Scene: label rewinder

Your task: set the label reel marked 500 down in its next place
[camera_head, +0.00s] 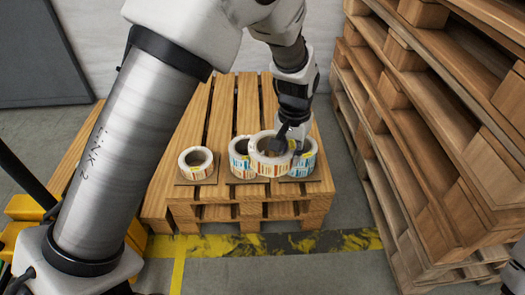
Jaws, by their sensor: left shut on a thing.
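My left gripper (283,146) points down over the front of a wooden pallet and is shut on a label reel (262,167), a white ring with coloured labels. This reel partly hides the two reels beside it, one on its left (239,160) and one on its right (306,160). I cannot tell whether the held reel touches them or the surface below. Another reel (197,163) lies apart to the left on a brown square pad (183,181). The marking 500 is not readable on any reel.
The pallet (220,110) has bare slats behind the reels. Tall stacks of wooden pallets (440,110) stand close on the right. Yellow and black floor tape (225,246) runs in front. A yellow frame (25,208) stands at the left.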

